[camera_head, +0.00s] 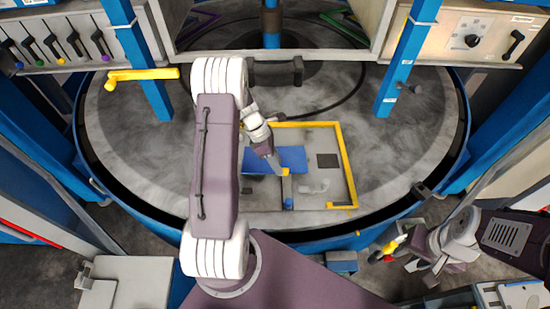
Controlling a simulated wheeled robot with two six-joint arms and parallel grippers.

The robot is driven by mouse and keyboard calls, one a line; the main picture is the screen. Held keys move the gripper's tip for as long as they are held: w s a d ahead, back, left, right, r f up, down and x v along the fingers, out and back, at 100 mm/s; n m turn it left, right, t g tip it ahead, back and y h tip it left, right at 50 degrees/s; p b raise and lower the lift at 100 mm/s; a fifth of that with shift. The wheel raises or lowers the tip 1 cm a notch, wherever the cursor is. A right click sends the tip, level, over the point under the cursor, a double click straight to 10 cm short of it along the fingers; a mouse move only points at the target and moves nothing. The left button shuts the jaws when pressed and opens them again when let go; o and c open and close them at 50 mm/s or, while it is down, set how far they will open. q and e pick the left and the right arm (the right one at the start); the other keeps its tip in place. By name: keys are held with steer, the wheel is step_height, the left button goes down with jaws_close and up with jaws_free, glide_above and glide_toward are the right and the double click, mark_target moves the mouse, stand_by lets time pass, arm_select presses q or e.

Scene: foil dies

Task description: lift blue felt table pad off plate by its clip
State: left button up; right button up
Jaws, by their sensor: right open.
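The blue felt pad (293,155) lies flat on the grey plate (322,201), partly covered by my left arm. A small yellowish piece (284,172), possibly the clip, shows at the pad's lower edge above a blue block (287,189). My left gripper (276,165) points down over the pad, its tips close to that piece. Whether it touches the piece, or is open or shut on it, is too small to tell. My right gripper (396,252) is open, off the round table's lower right edge, with yellow and red parts around its fingers.
Yellow rails (347,165) border the plate's far and right sides. A dark square (327,160) and a pale fitting (314,187) sit on it. Blue posts (406,62) stand around the round table (405,150). A yellow handle (142,75) is at upper left.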

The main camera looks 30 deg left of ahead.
arm_select(q)
steer(key=shift+x, duration=1)
jaws_close()
stand_by(0.6)
